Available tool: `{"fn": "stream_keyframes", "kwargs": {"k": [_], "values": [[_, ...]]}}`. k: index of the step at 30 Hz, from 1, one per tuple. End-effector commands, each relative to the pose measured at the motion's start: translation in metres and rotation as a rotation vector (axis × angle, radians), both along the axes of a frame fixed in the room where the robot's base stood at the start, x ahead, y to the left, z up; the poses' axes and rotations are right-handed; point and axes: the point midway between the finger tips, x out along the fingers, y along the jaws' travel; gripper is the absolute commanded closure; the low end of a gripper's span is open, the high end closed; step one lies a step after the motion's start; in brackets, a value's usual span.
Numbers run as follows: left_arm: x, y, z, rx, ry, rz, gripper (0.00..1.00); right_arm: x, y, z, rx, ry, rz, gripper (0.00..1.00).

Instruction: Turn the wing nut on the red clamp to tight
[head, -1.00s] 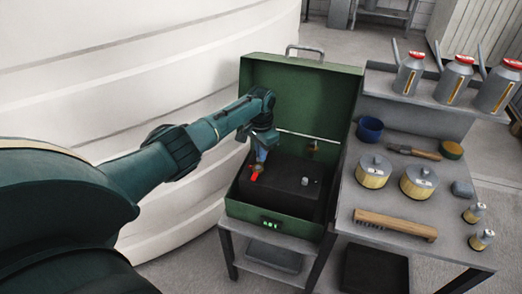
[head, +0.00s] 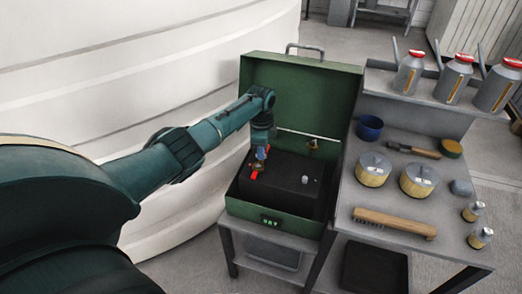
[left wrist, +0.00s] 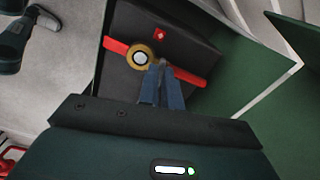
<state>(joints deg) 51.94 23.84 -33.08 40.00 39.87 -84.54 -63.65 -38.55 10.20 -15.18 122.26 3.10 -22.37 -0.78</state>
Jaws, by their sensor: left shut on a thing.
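The red clamp (left wrist: 190,75) is a red bar on top of the black battery (left wrist: 190,36), seen in the left wrist view. A round brass piece with a pale centre (left wrist: 140,57), which looks like the wing nut, sits on the bar. My left gripper (left wrist: 160,66) has its blue fingers close together at this brass piece and is shut on it; the fingers hide its near side. In the head view my left gripper (head: 261,154) points down over the red clamp (head: 253,176), at the battery's left side. My right gripper is in neither view.
The battery sits in an open green box (head: 275,221), its lid (head: 305,90) raised behind. A grey terminal (head: 305,180) stands on the battery's right. The grey bench (head: 335,225) at the right holds tins, a wooden brush (head: 395,223) and a blue cup (head: 369,128).

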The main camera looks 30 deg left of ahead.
Motion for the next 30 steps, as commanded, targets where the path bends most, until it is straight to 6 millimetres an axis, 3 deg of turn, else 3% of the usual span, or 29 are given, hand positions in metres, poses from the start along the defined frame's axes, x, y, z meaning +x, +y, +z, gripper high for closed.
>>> {"fn": "stream_keyframes", "kwargs": {"k": [20,21,28,30], "values": [[0.0003,-0.0006,0.0003,-0.001,0.000,-0.060,1.00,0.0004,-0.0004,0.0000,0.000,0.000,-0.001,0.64],[0.0003,-0.0006,0.0003,-0.001,0.000,-0.060,0.91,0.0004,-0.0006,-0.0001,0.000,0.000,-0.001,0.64],[0.0002,-0.0005,0.0003,-0.001,0.000,-0.059,0.72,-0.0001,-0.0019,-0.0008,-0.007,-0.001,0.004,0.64],[0.0002,-0.0005,0.0003,-0.001,0.000,-0.059,0.72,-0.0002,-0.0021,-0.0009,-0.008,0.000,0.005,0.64]]}}
